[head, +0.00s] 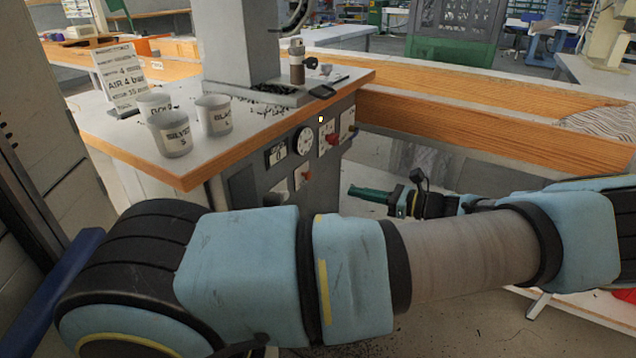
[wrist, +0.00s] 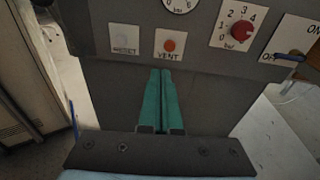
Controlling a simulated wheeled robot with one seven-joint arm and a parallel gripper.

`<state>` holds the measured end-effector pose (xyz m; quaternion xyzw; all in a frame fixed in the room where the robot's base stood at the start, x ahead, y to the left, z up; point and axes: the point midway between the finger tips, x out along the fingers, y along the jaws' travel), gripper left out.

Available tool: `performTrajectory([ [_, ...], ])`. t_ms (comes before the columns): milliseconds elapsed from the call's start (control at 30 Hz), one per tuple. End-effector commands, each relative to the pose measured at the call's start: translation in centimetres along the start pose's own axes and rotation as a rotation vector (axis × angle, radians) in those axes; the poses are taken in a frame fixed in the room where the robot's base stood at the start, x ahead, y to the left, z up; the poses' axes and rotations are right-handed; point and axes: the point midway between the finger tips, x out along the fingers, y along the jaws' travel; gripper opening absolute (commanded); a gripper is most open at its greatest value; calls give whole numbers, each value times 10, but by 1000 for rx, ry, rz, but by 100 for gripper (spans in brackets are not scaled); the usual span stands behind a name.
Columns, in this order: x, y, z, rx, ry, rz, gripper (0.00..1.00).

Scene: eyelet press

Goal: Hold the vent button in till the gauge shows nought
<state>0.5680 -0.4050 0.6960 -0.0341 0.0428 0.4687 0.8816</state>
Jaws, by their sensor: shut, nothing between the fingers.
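The red vent button (wrist: 169,45) sits on a white plate marked VENT on the dark panel in the wrist view; it also shows small in the head view (head: 305,176). The round white gauge (head: 304,141) is above it. Its needle is too small to read there, and the wrist view cuts off the top of the gauge (wrist: 181,4). My gripper (wrist: 163,71) has its green fingers shut together and empty, with the tips just below the VENT plate in the picture. In the head view my gripper (head: 351,190) stands apart from the panel, and the button appears unpressed.
A red pressure knob (wrist: 241,31) and an ON/OFF switch (wrist: 290,57) are to the right. Cups (head: 172,140) and an AIR 4 bar sign (head: 122,84) stand on the bench. A wooden rail (head: 480,120) runs to the right.

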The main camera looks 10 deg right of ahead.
Motion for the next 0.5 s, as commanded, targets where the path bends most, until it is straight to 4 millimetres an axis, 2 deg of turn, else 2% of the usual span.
performTrajectory([
  [33, -8, -4, -3, 11, -26, -28, 0],
  [133, -18, -7, -2, 21, -54, -54, 0],
  [500, -20, -8, -2, 25, -60, -60, 0],
])
